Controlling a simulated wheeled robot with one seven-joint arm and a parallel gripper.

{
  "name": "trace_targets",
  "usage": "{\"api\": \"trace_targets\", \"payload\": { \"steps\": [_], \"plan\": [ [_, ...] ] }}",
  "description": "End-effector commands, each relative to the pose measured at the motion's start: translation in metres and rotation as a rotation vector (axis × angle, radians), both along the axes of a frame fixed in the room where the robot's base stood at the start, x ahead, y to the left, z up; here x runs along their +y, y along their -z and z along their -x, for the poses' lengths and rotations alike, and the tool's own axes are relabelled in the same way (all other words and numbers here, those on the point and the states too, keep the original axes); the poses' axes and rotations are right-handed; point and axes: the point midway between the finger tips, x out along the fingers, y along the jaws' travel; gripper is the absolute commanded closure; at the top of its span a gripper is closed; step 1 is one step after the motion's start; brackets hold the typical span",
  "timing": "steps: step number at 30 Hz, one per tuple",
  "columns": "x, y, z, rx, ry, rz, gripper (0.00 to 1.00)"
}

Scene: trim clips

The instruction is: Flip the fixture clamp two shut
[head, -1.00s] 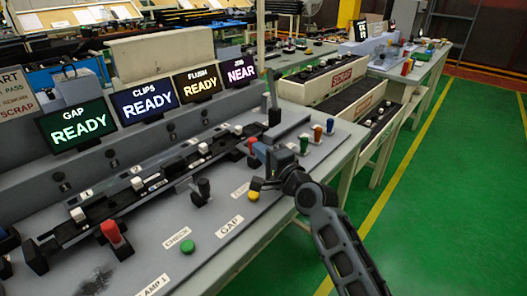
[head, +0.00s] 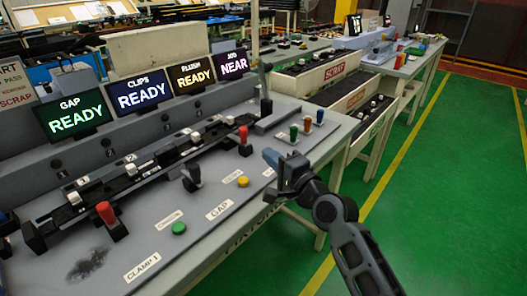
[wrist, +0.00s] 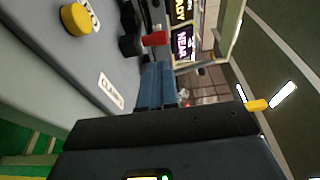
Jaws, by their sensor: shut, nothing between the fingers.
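Clamp two, with a red handle (head: 243,134) on a black base, stands at the right end of the fixture rail (head: 150,165). Its handle points up in the head view. In the wrist view the red handle (wrist: 154,39) lies beyond the fingers, to their upper left. My gripper (head: 268,157) is shut and empty, in front and to the right of the clamp, with a visible gap between them. Its blue fingers (wrist: 157,85) are together in the wrist view. A clamp label (wrist: 110,92) shows beside them; its number is unclear.
Clamp one's red handle (head: 106,212) stands at the rail's left end. A black lever (head: 191,178), green button (head: 179,228) and yellow button (head: 243,181) line the bench front. Coloured pegs (head: 307,124) stand to the right. A dark upright lever (head: 265,92) is behind.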

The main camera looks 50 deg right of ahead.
Motion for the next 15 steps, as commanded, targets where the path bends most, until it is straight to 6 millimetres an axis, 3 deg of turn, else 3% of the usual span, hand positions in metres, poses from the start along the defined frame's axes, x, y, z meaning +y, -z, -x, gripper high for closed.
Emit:
{"api": "trace_targets", "payload": {
  "steps": [6,15],
  "plan": [
    [0.007,0.002,0.032,0.001,0.001,0.000,1.00],
    [0.010,0.000,0.043,0.000,0.001,0.000,1.00]
  ]
}}
